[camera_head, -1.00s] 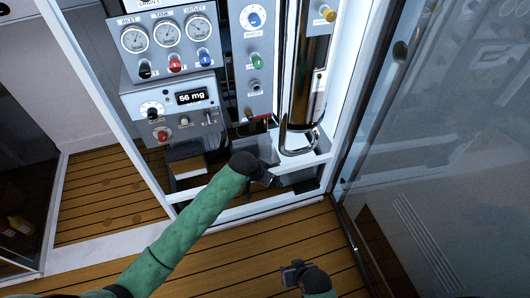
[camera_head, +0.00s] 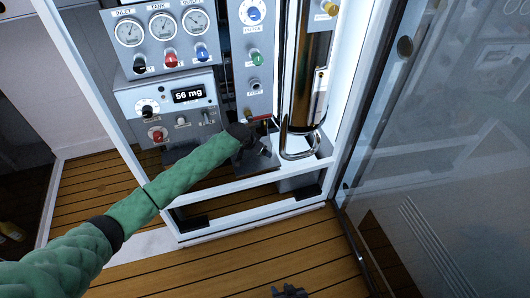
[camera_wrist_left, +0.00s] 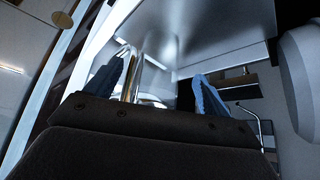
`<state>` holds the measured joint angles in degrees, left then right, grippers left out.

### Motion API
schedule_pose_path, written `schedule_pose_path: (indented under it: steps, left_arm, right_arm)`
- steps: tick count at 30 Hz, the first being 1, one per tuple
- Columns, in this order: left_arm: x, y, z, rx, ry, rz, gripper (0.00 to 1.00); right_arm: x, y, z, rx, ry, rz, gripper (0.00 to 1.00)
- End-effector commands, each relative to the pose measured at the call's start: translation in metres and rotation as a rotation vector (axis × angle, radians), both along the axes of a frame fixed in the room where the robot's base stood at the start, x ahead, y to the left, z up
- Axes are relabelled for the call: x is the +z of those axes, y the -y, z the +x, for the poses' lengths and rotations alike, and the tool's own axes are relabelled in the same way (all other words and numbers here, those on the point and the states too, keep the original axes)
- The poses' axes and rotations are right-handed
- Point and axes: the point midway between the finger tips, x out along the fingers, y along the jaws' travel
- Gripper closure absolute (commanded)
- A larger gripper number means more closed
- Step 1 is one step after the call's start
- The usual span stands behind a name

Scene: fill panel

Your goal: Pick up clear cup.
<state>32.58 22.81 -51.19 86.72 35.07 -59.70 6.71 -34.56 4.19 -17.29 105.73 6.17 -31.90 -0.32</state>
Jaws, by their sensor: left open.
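I cannot make out a clear cup in either view. My left arm, in a green sleeve, reaches in from the left to the panel. Its dark gripper (camera_head: 262,146) is at the panel's lower part, just left of the foot of a shiny metal cylinder (camera_head: 305,75). In the left wrist view the blue fingertips of the left gripper (camera_wrist_left: 160,82) are apart, and a bent chrome tube (camera_wrist_left: 131,76) shows near the left finger. My right gripper (camera_head: 290,291) shows only in part at the bottom edge; its jaws are unclear.
The white-framed panel holds gauges (camera_head: 163,26), knobs and a display (camera_head: 188,95) reading "56 mg". A glass door (camera_head: 440,150) stands on the right. A white frame rail (camera_head: 250,208) crosses low in front. The wooden floor (camera_head: 240,260) before it is clear.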

Motion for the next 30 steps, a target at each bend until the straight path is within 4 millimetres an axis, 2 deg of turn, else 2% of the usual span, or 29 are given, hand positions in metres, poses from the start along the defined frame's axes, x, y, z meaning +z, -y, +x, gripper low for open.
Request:
schedule_pose_path:
  steps: [12, 23, 30]
  left_arm:
    - [-0.038, 0.019, 0.023, 0.001, -0.001, 0.001, 0.18]
    - [-0.045, 0.022, 0.026, 0.001, 0.001, 0.0, 0.18]
    - [-0.045, 0.021, 0.026, 0.001, 0.001, 0.001, 0.65]
  right_arm:
    - [-0.003, 0.0, 0.0, 0.0, 0.0, 0.0, 0.64]
    - [-0.002, -0.001, 0.0, 0.0, 0.001, 0.002, 0.64]
    - [-0.002, -0.001, -0.001, 0.0, 0.0, 0.001, 0.64]
